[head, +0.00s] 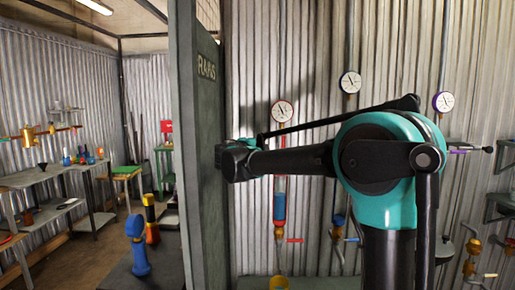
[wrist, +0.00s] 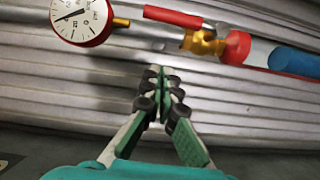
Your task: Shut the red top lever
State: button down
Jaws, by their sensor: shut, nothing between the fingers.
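In the wrist view, the red top lever (wrist: 172,17) sits on a brass valve (wrist: 203,42). The lever lies roughly along the pipe line, between a red-rimmed gauge (wrist: 82,20) and a red collar (wrist: 237,47). My gripper (wrist: 160,78) is shut and empty, its fingertips apart from the lever and appearing below it in the picture. In the head view, my arm covers the top valve and I cannot make out my gripper's fingers. The red-rimmed gauge (head: 282,111) shows above the arm.
A blue cylinder (wrist: 295,62) follows the collar on the pipe. A lower red lever (head: 294,240) shows below it. Other gauges and pipes line the corrugated wall to the right; benches (head: 45,177) stand far left.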

jog(key=shift+w+d+f, duration=0.1)
jog(key=shift+w+d, duration=0.15)
jog(key=shift+d, duration=0.6)
jog(key=shift+w+d, duration=0.3)
jog(key=shift+d, duration=0.6)
jog(key=shift+w+d+f, duration=0.1)
jog(key=shift+w+d, duration=0.15)
jog(key=shift+d, duration=0.6)
jog(key=shift+d+r+m+g, duration=0.2)
jog(key=shift+d+m+g, duration=0.15)
jog(key=shift+m, duration=0.25)
jog(key=d+f+m+g+y, duration=0.2)
jog(key=d+f+m+y, duration=0.2)
jog(key=d+m, duration=0.5)
jog(key=shift+d+m+y, duration=0.2)
jog(key=shift+m+y, duration=0.1)
jog(key=shift+y, duration=0.8)
jog(key=shift+f+g, duration=0.2)
jog(key=shift+g, duration=0.05)
